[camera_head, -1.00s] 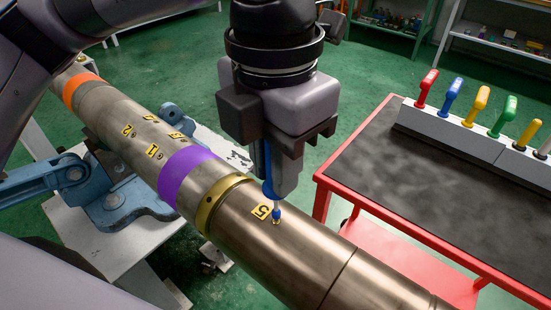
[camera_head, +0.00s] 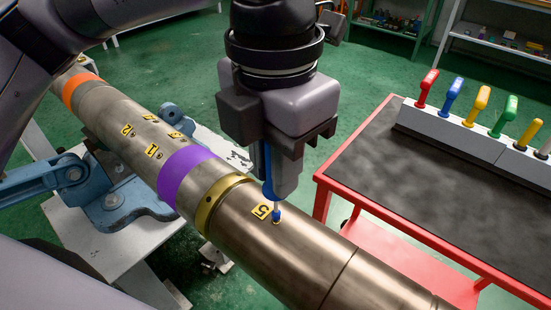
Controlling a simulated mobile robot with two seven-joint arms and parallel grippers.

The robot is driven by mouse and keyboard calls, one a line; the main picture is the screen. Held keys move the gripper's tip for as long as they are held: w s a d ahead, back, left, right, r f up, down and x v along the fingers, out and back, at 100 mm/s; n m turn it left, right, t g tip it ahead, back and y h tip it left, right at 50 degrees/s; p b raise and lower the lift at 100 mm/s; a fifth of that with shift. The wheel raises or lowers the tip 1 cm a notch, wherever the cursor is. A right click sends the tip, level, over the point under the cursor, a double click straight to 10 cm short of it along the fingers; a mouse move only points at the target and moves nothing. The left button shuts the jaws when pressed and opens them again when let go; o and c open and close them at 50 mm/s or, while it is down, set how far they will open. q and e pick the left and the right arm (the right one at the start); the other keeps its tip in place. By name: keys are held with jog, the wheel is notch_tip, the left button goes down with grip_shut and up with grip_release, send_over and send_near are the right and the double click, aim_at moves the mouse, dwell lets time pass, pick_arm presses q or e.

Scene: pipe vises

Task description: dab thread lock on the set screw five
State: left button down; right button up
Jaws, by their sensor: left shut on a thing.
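A steel pipe (camera_head: 318,262) runs from upper left to lower right, with a purple band (camera_head: 187,175) and a brass ring (camera_head: 219,203). A yellow label "5" (camera_head: 261,212) is on it. Just right of the label is the spot of set screw five (camera_head: 277,222), mostly covered. My left gripper (camera_head: 282,180) points down above this spot, shut on a blue applicator (camera_head: 268,172). Its thin stem ends in a blue tip (camera_head: 277,213) at the screw; I cannot tell whether it touches. My right gripper is out of view.
Labels "1" (camera_head: 151,152) and "2" (camera_head: 128,130) lie farther up the pipe. A blue vise (camera_head: 110,203) supports it on a pale table. At right, a red-framed bench (camera_head: 400,180) carries a rack (camera_head: 455,134) of several coloured handles.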

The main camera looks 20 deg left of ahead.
pick_arm(q)
jog(key=shift+f+b, duration=0.1)
jog(key=shift+b, duration=0.2)
dwell(1.0)
jog(key=shift+r+p, duration=1.6)
jog(key=shift+r, duration=1)
